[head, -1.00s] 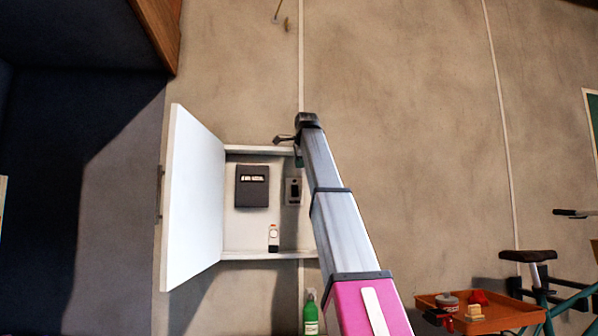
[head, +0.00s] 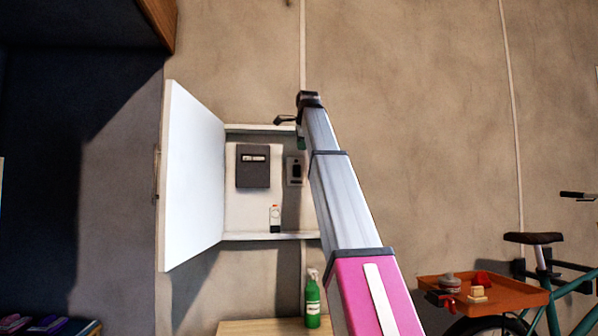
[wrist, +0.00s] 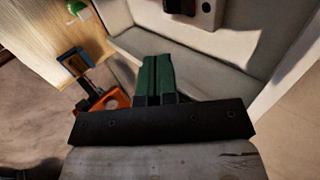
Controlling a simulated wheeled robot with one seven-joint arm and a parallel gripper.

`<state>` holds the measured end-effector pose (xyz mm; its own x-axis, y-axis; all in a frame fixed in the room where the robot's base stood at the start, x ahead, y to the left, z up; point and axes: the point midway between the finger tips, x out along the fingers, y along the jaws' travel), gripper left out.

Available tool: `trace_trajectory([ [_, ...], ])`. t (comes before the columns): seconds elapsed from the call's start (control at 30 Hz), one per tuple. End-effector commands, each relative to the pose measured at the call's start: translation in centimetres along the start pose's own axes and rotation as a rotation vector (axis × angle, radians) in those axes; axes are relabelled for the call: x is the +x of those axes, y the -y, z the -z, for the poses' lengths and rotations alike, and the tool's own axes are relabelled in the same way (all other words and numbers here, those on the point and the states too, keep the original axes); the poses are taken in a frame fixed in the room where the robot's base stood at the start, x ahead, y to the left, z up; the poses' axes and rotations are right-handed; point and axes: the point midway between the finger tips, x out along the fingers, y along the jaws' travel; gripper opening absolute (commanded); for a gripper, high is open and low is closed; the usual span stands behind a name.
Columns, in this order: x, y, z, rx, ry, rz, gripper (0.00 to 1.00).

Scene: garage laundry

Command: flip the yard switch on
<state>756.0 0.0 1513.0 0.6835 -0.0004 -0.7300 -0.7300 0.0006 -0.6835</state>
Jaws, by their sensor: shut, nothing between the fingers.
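The switch (head: 295,171), a grey plate with a dark rocker, is on the back wall inside an open white wall cabinet (head: 270,237). I cannot tell which way the rocker is set. A pale plate with a dark piece, likely the switch (wrist: 206,12), is cut off at the top of the wrist view. My gripper (head: 300,141) is mostly hidden behind my arm in the head view, near the cabinet's upper right. In the wrist view my gripper (wrist: 155,62) has its green fingers together, empty, apart from the plate and in front of the pale cabinet surfaces.
The cabinet door (head: 192,175) stands open to the left. A dark grey box (head: 253,166) hangs left of the switch, above a small bottle (head: 275,219). Below are a green spray bottle (head: 313,300) on a wooden top (head: 260,327), an orange tray (head: 500,292) and a bicycle (head: 560,300).

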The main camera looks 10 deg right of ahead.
Motion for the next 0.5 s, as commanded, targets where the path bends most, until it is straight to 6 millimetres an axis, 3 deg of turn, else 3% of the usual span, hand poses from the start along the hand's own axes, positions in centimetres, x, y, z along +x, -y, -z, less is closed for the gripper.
trace_trajectory([
  [0.33,0.1,-0.1,0.0,0.000,0.000,-0.001,0.00],
  [0.5,1.3,-0.1,-0.1,0.000,0.000,-0.003,0.00],
])
